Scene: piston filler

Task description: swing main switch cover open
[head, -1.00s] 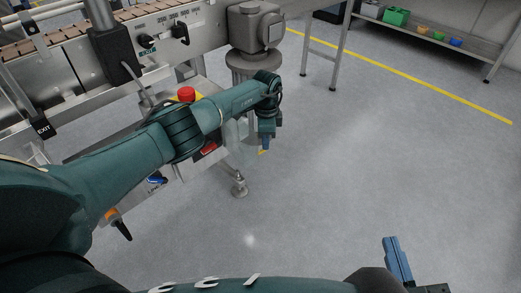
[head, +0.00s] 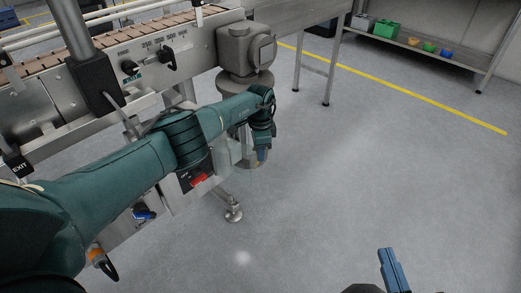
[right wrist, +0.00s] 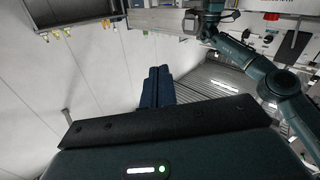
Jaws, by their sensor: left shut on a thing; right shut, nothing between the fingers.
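The red main switch (head: 198,180) is on the grey panel of the machine, partly behind my left forearm. A pale, see-through main switch cover (head: 223,157) shows faintly between the switch and my left gripper; its edges are hard to make out. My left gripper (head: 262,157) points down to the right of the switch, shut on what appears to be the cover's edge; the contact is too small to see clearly. My right gripper (head: 393,268) is shut and empty over the floor at bottom right; its closed blue fingers also show in the right wrist view (right wrist: 158,86).
The conveyor (head: 60,62) with its knobs runs along the upper left. A grey motor housing (head: 246,48) stands just behind my left wrist. A machine foot (head: 232,212) rests on the floor below. A shelf with bins (head: 386,30) is far back. The right-hand floor is clear.

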